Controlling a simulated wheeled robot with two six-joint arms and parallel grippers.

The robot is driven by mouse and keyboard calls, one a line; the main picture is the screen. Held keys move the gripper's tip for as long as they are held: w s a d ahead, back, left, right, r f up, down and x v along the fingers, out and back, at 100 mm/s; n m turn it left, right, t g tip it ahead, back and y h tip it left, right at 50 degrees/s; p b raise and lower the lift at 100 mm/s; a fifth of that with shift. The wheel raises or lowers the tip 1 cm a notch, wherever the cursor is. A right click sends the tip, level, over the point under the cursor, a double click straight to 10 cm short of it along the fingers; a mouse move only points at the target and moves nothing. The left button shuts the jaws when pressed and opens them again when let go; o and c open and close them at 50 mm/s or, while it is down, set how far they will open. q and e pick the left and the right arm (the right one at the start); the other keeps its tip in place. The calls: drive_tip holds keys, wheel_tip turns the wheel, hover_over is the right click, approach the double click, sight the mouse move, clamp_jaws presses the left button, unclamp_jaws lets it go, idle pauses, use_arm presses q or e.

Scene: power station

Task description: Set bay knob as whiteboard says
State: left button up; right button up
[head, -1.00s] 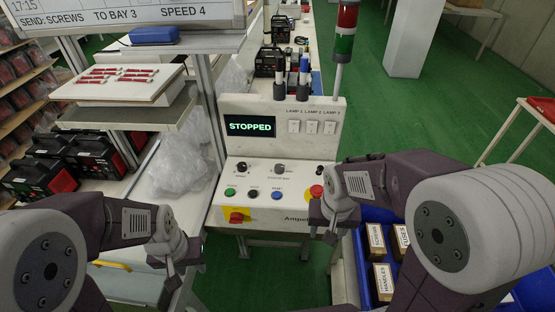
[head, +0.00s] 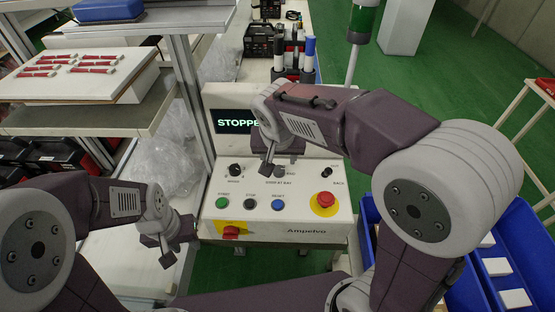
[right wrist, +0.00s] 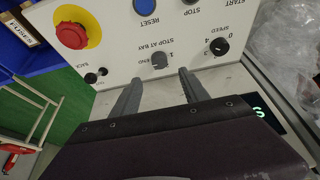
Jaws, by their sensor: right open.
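The white control panel (head: 300,222) stands in the middle of the head view. Its "stop at bay" knob is mostly hidden there behind my right gripper (head: 268,166). In the right wrist view the black bay knob (right wrist: 160,60) lies just beyond and between the two fingertips (right wrist: 158,80), which are spread apart and hold nothing. Its pointer setting is too small to read. The speed knob (head: 236,171) is to the left and also shows in the right wrist view (right wrist: 219,46). My left gripper (head: 167,250) hangs left of the panel; its jaw state is unclear. The whiteboard is out of view now.
Start (head: 222,203), stop (head: 250,203) and reset (head: 278,205) buttons sit in front of the knobs. A red emergency button (head: 325,199) is to their right. The display (head: 233,121) is partly covered by my right arm. A shelf (head: 130,118) stands at left, blue bins (head: 520,235) at right.

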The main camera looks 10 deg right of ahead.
sight(279, 169)
drive_tip(key=b+x, duration=0.1)
drive_tip(key=x, duration=0.8)
drive_tip(key=shift+s, duration=0.15)
clamp_jaws()
